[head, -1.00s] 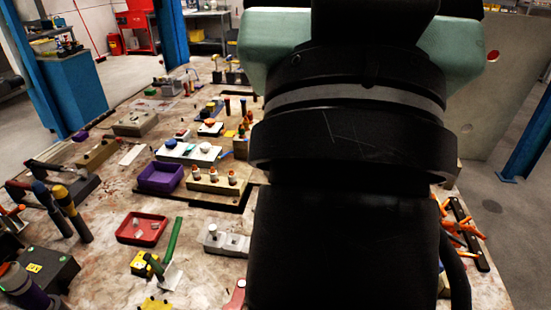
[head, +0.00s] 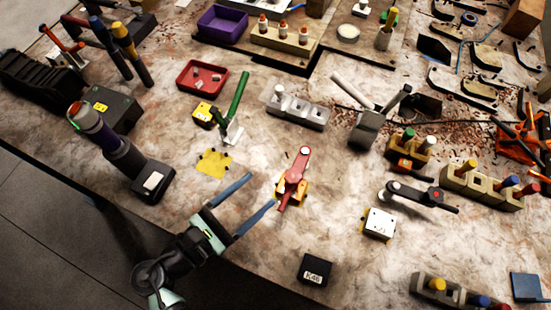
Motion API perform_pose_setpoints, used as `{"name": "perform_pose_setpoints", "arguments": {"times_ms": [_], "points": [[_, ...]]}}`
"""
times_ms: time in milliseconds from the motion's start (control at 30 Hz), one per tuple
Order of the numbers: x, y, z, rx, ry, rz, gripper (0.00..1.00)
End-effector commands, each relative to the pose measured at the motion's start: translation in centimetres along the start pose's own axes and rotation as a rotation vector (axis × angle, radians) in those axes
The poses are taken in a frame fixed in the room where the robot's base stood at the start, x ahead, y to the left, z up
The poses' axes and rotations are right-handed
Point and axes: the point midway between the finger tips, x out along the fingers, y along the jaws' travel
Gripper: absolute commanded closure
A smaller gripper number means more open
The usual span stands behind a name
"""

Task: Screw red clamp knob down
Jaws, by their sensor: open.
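A red clamp (head: 293,178) stands on a small yellow-orange base near the middle of the table in the head view. Its red arm has a rounded upper end and runs down toward the front. I cannot clearly tell its knob from the rest of the red part. My gripper (head: 261,191) is open, with two long blue-grey fingers pointing up and right. It is just left of the clamp. The right finger's tip is close to the clamp's lower end; I cannot tell whether they touch. Nothing shows between the fingers.
A yellow patch (head: 214,162) lies left of the clamp, and a green-handled tool (head: 236,105) is behind it. A black box (head: 315,269) stands in front right, and a white-topped block (head: 378,224) to the right. Bare table lies around the clamp.

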Motion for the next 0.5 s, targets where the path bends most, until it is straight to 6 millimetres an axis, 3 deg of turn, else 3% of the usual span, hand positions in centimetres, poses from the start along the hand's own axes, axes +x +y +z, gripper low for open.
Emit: {"name": "perform_pose_setpoints", "arguments": {"times_ms": [100,233,367,500], "points": [[-2.5,-2.1,-0.9,-0.196,-0.074,0.027,0.3],[-3.3,-2.8,-0.9,-0.276,-0.113,0.039,0.3],[-2.3,-2.7,-0.6,-0.282,-0.118,0.038,0.3],[0.3,-2.5,-0.2,-0.279,-0.118,0.036,0.3]]}}
